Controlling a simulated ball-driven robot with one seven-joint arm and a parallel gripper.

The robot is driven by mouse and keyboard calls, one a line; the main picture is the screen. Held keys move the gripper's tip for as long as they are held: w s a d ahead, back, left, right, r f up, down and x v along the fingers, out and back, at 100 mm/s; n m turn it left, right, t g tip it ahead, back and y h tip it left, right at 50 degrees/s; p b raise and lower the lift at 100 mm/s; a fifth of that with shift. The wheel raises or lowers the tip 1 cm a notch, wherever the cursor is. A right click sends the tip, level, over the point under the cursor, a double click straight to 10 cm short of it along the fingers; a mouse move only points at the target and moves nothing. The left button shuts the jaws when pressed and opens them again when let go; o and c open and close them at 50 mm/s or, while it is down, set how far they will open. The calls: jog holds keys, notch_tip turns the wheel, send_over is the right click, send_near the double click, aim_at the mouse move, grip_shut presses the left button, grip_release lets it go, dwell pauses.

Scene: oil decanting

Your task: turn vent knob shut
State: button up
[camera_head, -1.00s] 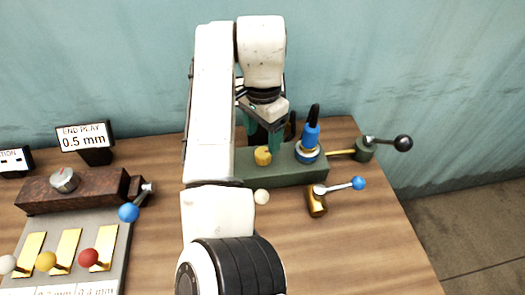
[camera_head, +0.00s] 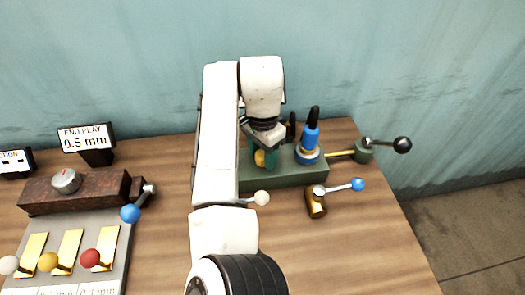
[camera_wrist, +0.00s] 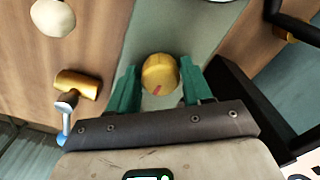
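A yellow knob (camera_head: 260,158), which I take to be the vent knob, sits on top of the long green block (camera_head: 290,177). My gripper (camera_head: 259,160) has come down over it, with its green fingers partly hiding it in the head view. In the wrist view the knob (camera_wrist: 160,75) has a small red mark and lies between the two green fingertips of my gripper (camera_wrist: 161,85). The fingers are open, one on each side, with a gap showing between each finger and the knob.
A blue fitting with a black top (camera_head: 309,137) stands on the block just right of my gripper. A black-ball lever (camera_head: 402,145), a blue-ball lever (camera_head: 358,184) and a cream ball (camera_head: 262,198) are nearby. A lever panel (camera_head: 72,250) lies at left.

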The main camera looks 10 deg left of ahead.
jog(key=c, duration=0.6)
jog(key=shift+c, duration=0.2)
jog(key=shift+r+p, duration=0.1)
jog(key=shift+p, duration=0.3)
jog(key=n+p, duration=0.3)
jog(key=shift+d+r, duration=0.15)
jog(key=shift+r, duration=0.05)
jog(key=n+p, duration=0.3)
jog(key=p, duration=0.1)
jog(key=shift+n, duration=0.3)
jog(key=n+p, duration=0.4)
jog(key=n, duration=0.2)
jog(key=shift+f+p, duration=0.15)
jog(key=shift+p, duration=0.2)
jog(key=shift+f+n+p, duration=0.1)
jog(key=shift+n+p, duration=0.6)
jog(key=shift+n, duration=2)
